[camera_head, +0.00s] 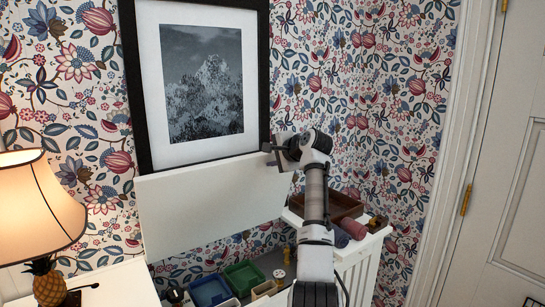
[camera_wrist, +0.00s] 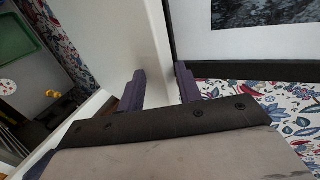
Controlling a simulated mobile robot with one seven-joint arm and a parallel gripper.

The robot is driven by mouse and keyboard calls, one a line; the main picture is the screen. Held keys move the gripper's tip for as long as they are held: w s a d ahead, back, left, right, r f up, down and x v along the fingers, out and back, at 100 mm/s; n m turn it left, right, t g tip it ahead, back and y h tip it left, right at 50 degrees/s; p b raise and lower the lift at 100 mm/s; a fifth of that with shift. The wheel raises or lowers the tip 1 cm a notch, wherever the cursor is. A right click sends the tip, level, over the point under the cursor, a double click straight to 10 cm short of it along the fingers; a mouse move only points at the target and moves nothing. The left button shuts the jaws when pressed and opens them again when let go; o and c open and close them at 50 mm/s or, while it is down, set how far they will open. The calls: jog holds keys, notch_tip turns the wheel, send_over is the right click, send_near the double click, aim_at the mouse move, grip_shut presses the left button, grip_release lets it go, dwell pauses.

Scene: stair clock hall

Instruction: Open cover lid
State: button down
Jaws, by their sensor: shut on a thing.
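The white cover lid (camera_head: 205,207) stands raised, near upright, in front of the wall below the framed picture. Below it is the open compartment of a white cabinet. My gripper (camera_head: 275,150) is at the lid's upper right corner, shut on the lid's edge. In the wrist view the dark fingers of my gripper (camera_wrist: 160,85) sit on either side of the white lid (camera_wrist: 118,35). The arm hides part of the cabinet's right side.
The open compartment holds a blue bin (camera_head: 210,290), a green bin (camera_head: 244,277) and small items. A brown tray (camera_head: 337,205) and rolled cloths (camera_head: 353,229) lie on the cabinet's right top. A lit lamp (camera_head: 38,215) stands left. A black-framed picture (camera_head: 200,80) is directly behind the lid's top edge.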

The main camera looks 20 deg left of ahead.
jog(key=c, duration=1.5)
grip_release()
jog(key=shift+a+f, duration=0.1)
jog(key=shift+f, duration=0.2)
jog(key=shift+c, duration=0.5)
jog(key=shift+s+d, duration=0.15)
jog(key=shift+d, duration=0.05)
jog(key=b+v, duration=0.5)
jog(key=v, duration=0.8)
jog(key=shift+d+r+b, duration=0.2)
jog(key=shift+r+b, duration=0.1)
jog(key=shift+r, duration=0.2)
jog(key=shift+s, duration=0.1)
